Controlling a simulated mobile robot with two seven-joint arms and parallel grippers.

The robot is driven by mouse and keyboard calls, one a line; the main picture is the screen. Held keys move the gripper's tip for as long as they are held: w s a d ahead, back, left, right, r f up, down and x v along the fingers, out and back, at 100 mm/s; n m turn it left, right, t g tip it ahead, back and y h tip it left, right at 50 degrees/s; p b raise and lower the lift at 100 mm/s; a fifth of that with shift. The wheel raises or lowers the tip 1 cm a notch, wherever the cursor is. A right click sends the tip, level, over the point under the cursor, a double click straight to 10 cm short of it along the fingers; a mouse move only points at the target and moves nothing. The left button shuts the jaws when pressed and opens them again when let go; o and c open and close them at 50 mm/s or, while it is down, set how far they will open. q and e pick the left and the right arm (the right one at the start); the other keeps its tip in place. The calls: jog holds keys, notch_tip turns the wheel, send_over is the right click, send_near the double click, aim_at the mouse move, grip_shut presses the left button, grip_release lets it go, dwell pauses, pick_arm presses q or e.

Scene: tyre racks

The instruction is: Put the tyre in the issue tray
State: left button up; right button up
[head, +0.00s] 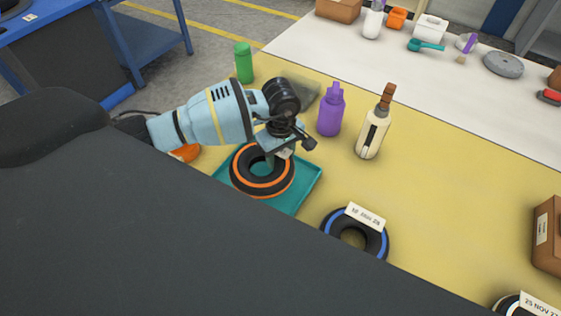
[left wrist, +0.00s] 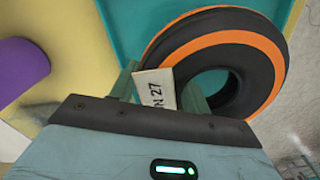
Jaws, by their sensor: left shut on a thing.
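A black tyre with an orange stripe (head: 262,187) is at the teal tray (head: 309,187) on the yellow table; I cannot tell whether it touches the tray floor. My left gripper (head: 272,158) reaches down to it from above and is shut on its ring. In the left wrist view the tyre (left wrist: 225,62) sits at the fingers (left wrist: 165,88), with a white label (left wrist: 156,88) ending in "N 27" between them. The teal tray (left wrist: 128,30) shows behind it. My right gripper is not in view.
A blue-striped tyre (head: 371,241) with a label lies right of the tray. A cardboard box (head: 546,236) is at the right edge. Yellow tabletop between them is clear.

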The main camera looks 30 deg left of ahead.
pick_arm(q)
jog(key=shift+w+f, duration=0.1)
jog(key=shift+f, duration=1.6)
jog(key=shift+f, duration=0.25)
jog(key=o, duration=1.2)
jog(key=shift+o, duration=0.2)
jog(key=shift+r, duration=0.1)
notch_tip(320, 180, up, 12)
jog(key=shift+r, duration=0.15)
